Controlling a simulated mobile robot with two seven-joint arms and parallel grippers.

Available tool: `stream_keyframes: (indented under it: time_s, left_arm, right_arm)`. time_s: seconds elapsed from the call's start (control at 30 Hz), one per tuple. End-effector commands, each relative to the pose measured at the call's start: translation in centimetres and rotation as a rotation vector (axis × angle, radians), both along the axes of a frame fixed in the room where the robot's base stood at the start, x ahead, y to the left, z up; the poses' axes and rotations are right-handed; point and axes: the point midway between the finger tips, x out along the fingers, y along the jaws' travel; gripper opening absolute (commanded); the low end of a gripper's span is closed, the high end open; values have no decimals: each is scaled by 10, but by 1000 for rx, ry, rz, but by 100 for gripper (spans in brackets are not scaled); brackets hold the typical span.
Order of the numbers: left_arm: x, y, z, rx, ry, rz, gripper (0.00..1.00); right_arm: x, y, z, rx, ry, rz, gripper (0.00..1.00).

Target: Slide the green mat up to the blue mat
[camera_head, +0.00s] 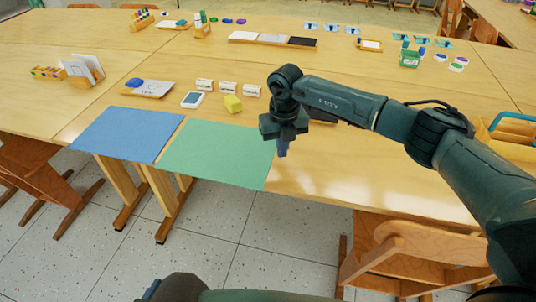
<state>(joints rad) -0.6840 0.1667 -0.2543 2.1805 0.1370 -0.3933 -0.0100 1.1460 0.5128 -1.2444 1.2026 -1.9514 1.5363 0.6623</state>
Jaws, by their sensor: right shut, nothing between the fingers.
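The blue mat (128,133) lies at the near edge of the table, on the left. The green mat (218,153) lies just to its right, with a narrow strip between them that looks like bare table. My right gripper (282,154) is shut and empty, pointing down at the right edge of the green mat. I cannot tell whether its fingertips touch the mat. My left gripper is not in view.
Bare table (350,170) lies right of the gripper. A wooden chair (415,250) stands at the front right.

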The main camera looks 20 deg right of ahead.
Motion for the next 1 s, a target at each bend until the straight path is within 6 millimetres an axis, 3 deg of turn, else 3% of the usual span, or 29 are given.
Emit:
stream_keyframes:
  time_s: [0.7, 1.0]
  left_arm:
    - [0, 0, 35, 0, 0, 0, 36]
    - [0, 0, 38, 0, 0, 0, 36]
  right_arm:
    - [0, 0, 47, 1, -1, 0, 0]
    - [0, 0, 52, 1, -1, 0, 0]
